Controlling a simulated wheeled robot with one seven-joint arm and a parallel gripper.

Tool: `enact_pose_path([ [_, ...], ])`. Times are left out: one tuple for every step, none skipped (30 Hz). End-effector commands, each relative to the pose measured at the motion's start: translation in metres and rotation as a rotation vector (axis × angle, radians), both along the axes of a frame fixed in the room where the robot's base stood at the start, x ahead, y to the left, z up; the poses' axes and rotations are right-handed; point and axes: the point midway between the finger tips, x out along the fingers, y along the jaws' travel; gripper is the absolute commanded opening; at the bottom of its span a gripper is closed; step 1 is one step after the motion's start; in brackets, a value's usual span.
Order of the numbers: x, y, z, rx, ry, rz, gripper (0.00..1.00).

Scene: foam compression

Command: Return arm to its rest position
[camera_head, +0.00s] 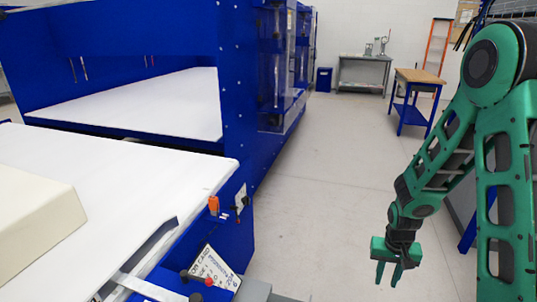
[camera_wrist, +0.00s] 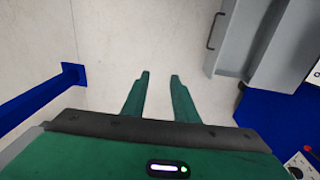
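My green arm reaches down on the right of the head view. My gripper (camera_head: 388,283) hangs at its end, fingers pointing down, over the bare floor to the right of the blue machine. In the wrist view the two green fingers of my gripper (camera_wrist: 160,76) are apart with only pale floor between them. It is open and empty.
The blue machine (camera_head: 236,100) has a white table (camera_head: 130,165) with a cream foam block (camera_head: 35,220) at the left. A grey box (camera_wrist: 265,35) and a blue post (camera_wrist: 73,75) flank my gripper. A wooden-topped cart (camera_head: 419,77) stands farther back. The floor (camera_head: 325,190) between is clear.

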Motion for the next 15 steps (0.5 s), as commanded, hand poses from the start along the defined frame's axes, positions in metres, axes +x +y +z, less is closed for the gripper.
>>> enact_pose_path([
  [-0.004,-0.008,0.019,-0.01,-0.006,-0.011,0.27],
  [-0.008,-0.013,0.029,-0.014,-0.004,-0.017,0.27],
  [-0.014,-0.018,0.041,-0.019,-0.002,-0.024,0.27],
  [-0.018,-0.022,0.051,-0.023,0.0,-0.031,0.27],
  [-0.023,-0.026,0.06,-0.026,0.001,-0.038,0.27],
  [-0.03,-0.031,0.072,-0.031,0.003,-0.047,0.27],
  [-0.035,-0.034,0.081,-0.033,0.005,-0.053,0.27],
  [-0.04,-0.037,0.09,-0.035,0.006,-0.059,0.27],
  [-0.048,-0.041,0.101,-0.037,0.008,-0.069,0.27],
  [-0.054,-0.044,0.109,-0.039,0.009,-0.077,0.27],
  [-0.061,-0.047,0.118,-0.039,0.011,-0.084,0.27],
  [-0.069,-0.05,0.128,-0.038,0.012,-0.093,0.27],
  [-0.075,-0.052,0.136,-0.037,0.013,-0.1,0.27],
  [-0.082,-0.054,0.143,-0.036,0.015,-0.108,0.27],
  [-0.092,-0.056,0.153,-0.035,0.015,-0.119,0.27],
])
